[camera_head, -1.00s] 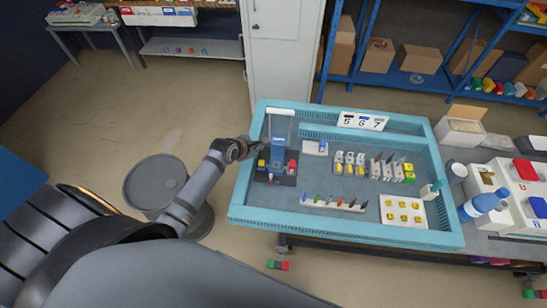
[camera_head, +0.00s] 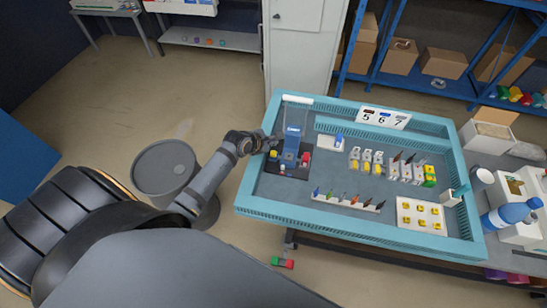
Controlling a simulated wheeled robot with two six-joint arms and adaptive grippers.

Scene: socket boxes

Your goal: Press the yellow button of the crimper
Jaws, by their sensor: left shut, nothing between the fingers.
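The crimper (camera_head: 292,146) stands at the left end of the blue-framed tray table (camera_head: 348,232). It has a blue upright body on a dark base, with a clear panel and white top bar behind. The yellow button (camera_head: 274,154) is on the left side of its base, and a red button (camera_head: 304,158) is on the right side. My left gripper (camera_head: 272,142) reaches over the table's left edge, shut and empty. Its tip is beside the crimper's left side, close to the yellow button. I cannot tell whether they touch. My right gripper is out of view.
A white block with a blue part (camera_head: 331,142), rows of small connectors (camera_head: 385,168), a rack of screwdrivers (camera_head: 346,202) and a white plate with yellow pieces (camera_head: 421,216) lie right of the crimper. A grey barrel (camera_head: 166,166) stands left of the table.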

